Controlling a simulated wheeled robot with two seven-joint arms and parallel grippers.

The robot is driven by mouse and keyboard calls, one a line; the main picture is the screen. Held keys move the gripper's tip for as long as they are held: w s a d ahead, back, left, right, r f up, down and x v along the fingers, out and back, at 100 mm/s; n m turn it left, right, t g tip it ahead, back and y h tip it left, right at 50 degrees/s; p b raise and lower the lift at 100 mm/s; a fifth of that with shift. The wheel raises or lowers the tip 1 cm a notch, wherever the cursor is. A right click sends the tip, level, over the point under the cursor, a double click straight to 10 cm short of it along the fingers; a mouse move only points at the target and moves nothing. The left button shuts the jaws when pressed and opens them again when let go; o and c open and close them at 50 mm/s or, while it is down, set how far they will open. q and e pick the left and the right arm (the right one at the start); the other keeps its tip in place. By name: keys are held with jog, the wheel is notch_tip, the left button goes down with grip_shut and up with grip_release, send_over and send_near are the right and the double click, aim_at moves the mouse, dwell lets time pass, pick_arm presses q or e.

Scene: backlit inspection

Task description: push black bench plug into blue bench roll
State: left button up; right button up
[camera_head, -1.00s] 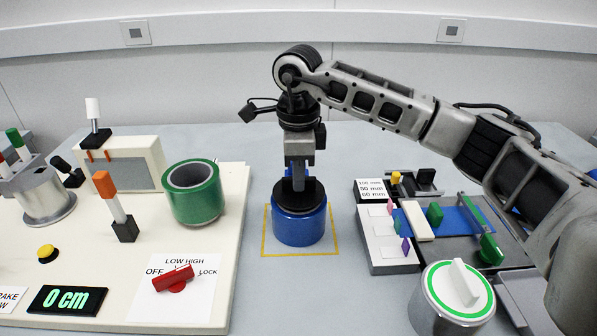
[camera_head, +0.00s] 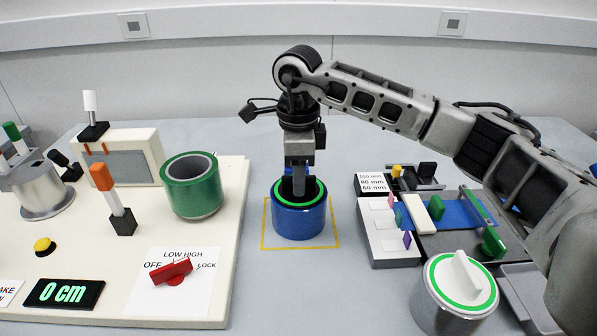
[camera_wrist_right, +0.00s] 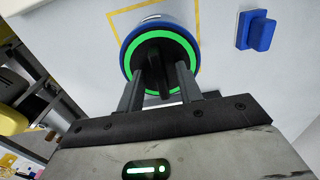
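The blue bench roll (camera_head: 299,222) stands upright in a yellow square on the table; its rim also shows in the right wrist view (camera_wrist_right: 126,33). The black bench plug (camera_wrist_right: 156,55) sits in the roll's top, with a bright green ring around it. My right gripper (camera_head: 298,192) points straight down over the roll. In the right wrist view its two fingers (camera_wrist_right: 158,68) stand on either side of the plug's black grip, with gaps showing, so it looks open. My left gripper is not in view.
A green roll (camera_head: 192,198) and a panel with a red knob (camera_head: 171,271) are at left. A grey can with a green-ringed lid (camera_head: 460,282) and a fixture (camera_head: 388,232) are at right. A blue block (camera_wrist_right: 257,32) lies near the roll.

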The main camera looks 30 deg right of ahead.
dwell(0.3)
notch_tip(320, 180, up, 16)
jog(key=shift+p, duration=0.35)
dwell(0.6)
